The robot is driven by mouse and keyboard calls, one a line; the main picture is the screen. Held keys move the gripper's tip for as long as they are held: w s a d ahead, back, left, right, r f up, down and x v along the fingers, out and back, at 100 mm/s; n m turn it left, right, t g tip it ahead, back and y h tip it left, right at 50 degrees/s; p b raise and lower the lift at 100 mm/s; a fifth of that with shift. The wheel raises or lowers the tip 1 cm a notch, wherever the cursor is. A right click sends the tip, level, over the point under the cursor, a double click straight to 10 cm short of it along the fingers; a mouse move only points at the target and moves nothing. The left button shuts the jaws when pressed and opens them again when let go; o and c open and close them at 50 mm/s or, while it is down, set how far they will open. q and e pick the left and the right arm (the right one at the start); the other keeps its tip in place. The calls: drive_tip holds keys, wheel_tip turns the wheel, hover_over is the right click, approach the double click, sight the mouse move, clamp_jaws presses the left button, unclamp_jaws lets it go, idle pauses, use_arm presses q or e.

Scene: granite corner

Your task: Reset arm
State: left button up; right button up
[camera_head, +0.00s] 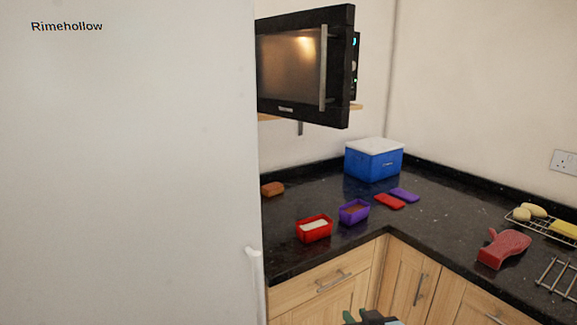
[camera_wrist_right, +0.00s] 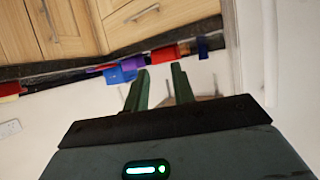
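My right gripper (camera_head: 368,318) shows only at the bottom edge of the head view, low in front of the wooden cabinets. In the right wrist view its two green fingers (camera_wrist_right: 158,78) stand apart with nothing held between them. My left gripper is in neither view. The task line names no object.
A large white fridge (camera_head: 130,170) fills the left. A microwave (camera_head: 292,62) hangs above the black counter (camera_head: 425,210). On the counter are a red tub (camera_head: 314,231), purple tub (camera_head: 354,214), blue cooler (camera_head: 374,165), red mitt (camera_head: 503,249) and wire rack (camera_head: 547,229).

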drive_tip(key=s+d+f+g, duration=0.2)
drive_tip(key=s+d+f, duration=0.1)
drive_tip(key=s+f, duration=1.15)
drive_tip(key=s+d+f, duration=0.1)
drive_tip(key=s+f, duration=0.4)
drive_tip(key=s, duration=0.2)
drive_tip(key=s+d+f+g, duration=0.1)
drive_tip(key=s+d+f, duration=0.1)
drive_tip(key=s+f, duration=0.3)
drive_tip(key=s, duration=0.3)
drive_tip(key=shift+f, duration=0.3)
